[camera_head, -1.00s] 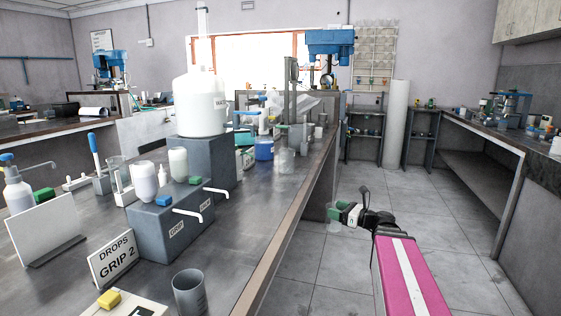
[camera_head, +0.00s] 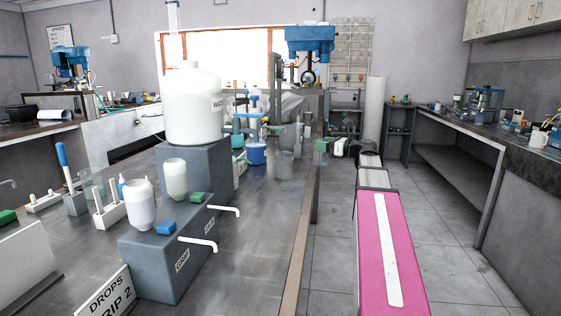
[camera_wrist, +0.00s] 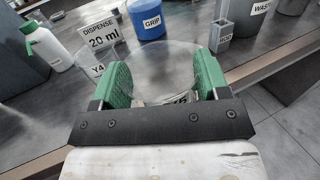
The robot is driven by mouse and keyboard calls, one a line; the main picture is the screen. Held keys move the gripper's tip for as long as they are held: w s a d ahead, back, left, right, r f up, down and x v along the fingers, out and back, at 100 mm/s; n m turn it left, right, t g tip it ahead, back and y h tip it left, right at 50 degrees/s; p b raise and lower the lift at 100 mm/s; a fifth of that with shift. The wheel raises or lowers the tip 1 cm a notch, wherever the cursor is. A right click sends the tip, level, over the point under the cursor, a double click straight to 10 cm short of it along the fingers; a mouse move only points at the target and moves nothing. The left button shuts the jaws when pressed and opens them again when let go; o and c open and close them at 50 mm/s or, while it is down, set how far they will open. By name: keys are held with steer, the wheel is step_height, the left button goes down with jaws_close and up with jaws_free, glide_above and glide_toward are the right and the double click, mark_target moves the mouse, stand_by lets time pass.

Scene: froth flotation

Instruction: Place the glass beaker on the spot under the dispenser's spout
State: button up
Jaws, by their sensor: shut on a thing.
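My gripper (camera_wrist: 160,92) has green fingers shut on a clear glass beaker (camera_wrist: 158,62), which fills the space between and beyond them in the wrist view. In the head view my gripper (camera_head: 321,146) is small and far off, at the bench's right edge, with the beaker (camera_head: 321,158) faint below it. A grey dispenser box (camera_head: 160,262) with two white spouts (camera_head: 198,244) stands on the bench at near left. Behind it, a large white water tank (camera_head: 190,115) stands on a grey block. I cannot tell which spot the task means.
A "DISPENSE 20 ml" card (camera_wrist: 102,36), a blue GRIP container (camera_wrist: 146,18), a white squeeze bottle (camera_wrist: 46,45) and a grey holder (camera_wrist: 221,36) stand near the beaker. A clear vessel (camera_head: 283,164) stands on the bench. The bench front right of the dispenser is clear.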

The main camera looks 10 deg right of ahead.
steer(key=shift+f+x, duration=0.6)
steer(key=shift+x, duration=2.35)
steer(key=shift+f+x, duration=0.6)
steer(key=shift+x, duration=2.35)
steer(key=shift+f+x, duration=0.55)
steer(key=shift+x, duration=2.35)
steer(key=shift+w+f, duration=0.1)
steer(key=shift+f, duration=0.05)
steer(key=o, duration=1)
steer(key=shift+c, duration=0.2)
steer(key=shift+s+d, duration=0.2)
steer(key=shift+d, duration=0.05)
steer(key=v, duration=1.1)
steer(key=shift+s+d, duration=0.15)
